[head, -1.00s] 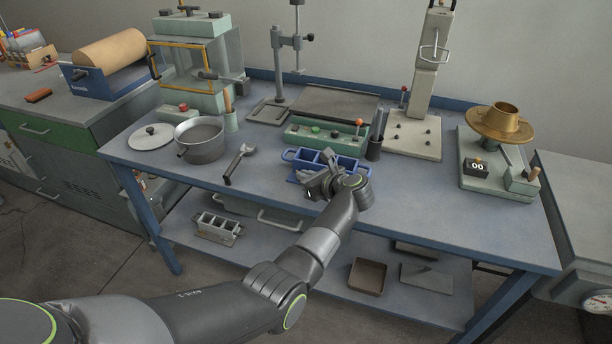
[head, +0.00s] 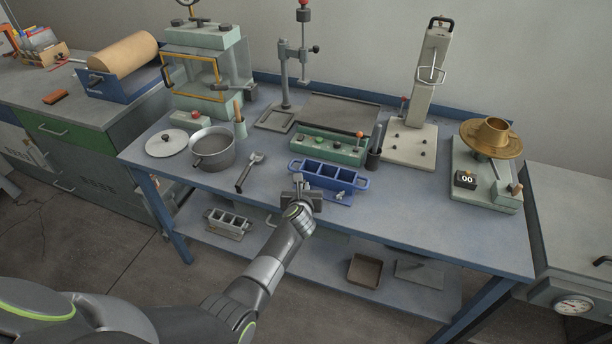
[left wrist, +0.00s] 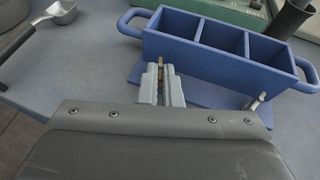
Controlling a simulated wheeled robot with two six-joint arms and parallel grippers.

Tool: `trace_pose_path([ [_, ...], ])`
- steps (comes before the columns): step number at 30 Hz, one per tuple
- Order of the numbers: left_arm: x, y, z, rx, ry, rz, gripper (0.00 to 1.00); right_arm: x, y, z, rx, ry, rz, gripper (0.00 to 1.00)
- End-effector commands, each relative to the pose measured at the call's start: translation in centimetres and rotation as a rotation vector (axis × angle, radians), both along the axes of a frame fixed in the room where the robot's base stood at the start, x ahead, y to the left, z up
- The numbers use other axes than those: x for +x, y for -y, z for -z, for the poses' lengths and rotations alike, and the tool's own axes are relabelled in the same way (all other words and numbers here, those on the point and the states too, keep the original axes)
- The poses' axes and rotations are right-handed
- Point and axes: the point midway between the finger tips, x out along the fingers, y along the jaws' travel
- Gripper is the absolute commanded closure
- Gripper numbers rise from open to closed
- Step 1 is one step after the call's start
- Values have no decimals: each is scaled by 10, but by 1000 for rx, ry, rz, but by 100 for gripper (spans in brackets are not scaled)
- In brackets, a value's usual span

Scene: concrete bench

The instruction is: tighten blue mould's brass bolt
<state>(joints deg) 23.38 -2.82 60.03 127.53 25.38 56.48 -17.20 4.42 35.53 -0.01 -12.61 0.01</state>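The blue mould (head: 330,175) is a three-compartment block with end handles, sitting near the bench's front edge; it also shows in the left wrist view (left wrist: 222,62). A steel wing-shaped bolt (left wrist: 257,101) is on its front right; it is small in the head view (head: 340,195). My left gripper (head: 301,182) is at the mould's front left. In the left wrist view its fingers (left wrist: 162,84) are close together, with a bit of the brass bolt (left wrist: 161,66) between their tips, against the mould's front. The fingers hide most of the bolt. My right gripper is not in view.
The bench top (head: 420,215) is clear at front right.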

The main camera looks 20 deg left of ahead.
Motion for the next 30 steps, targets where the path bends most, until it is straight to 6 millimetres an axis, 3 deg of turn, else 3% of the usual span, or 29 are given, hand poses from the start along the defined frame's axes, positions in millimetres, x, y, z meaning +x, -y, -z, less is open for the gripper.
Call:
trace_pose_path([
  [1,-2,-4,-9,3,-6,39,100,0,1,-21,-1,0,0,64],
  [3,-2,-5,-8,4,-7,98,100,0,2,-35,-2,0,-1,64],
  [12,-1,-13,-5,6,-4,349,100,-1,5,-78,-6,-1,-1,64],
  [17,0,-16,-1,5,0,488,100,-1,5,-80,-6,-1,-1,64],
  [30,3,-20,2,2,4,770,100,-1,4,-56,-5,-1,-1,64],
])
